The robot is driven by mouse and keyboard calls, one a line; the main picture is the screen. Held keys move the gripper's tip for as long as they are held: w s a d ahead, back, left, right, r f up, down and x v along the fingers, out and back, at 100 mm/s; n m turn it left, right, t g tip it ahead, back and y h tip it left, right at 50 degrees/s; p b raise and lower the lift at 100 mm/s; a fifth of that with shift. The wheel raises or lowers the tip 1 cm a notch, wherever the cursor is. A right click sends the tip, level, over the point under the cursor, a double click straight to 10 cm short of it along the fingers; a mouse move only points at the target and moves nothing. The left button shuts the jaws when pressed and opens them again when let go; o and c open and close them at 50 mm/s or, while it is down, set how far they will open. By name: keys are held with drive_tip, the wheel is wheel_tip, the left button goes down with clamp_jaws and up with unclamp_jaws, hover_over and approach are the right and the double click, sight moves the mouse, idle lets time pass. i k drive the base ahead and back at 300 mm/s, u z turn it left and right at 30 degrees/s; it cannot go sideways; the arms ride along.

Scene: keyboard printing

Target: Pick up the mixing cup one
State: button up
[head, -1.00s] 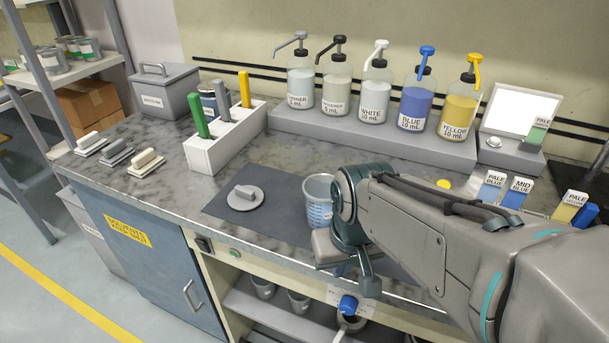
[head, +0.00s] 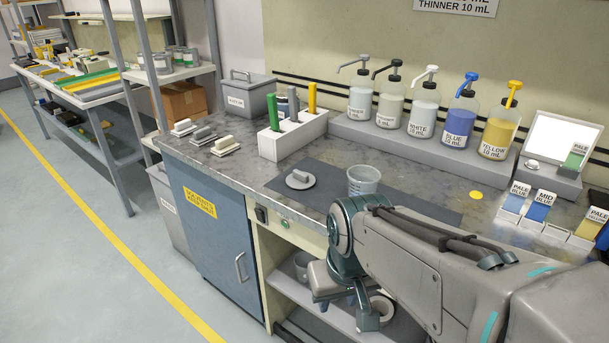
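A clear, graduated cup (head: 363,182) stands upright on the dark mat (head: 318,200) at the middle of the bench; it carries no readable name. Another grey cup (head: 302,266) stands on the shelf under the bench, and a round, open-topped pale item (head: 383,305) there is partly hidden by my arm. My gripper (head: 343,300) hangs at the bench's front edge, below and in front of the cup on the mat, apart from it in the picture. Its fingertips are not clear, so its opening cannot be told.
A grey-knobbed lid (head: 299,179) lies on the mat left of the cup. Pump bottles (head: 424,103) line a raised step (head: 400,140) at the back. A white holder (head: 290,140) with coloured sticks stands left. Colour sample cards (head: 541,203) are at right. Floor at left is clear.

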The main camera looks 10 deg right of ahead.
sight(362, 179)
drive_tip(key=u, duration=1.05)
drive_tip(key=i, duration=1.15)
drive_tip(key=z, duration=3.05)
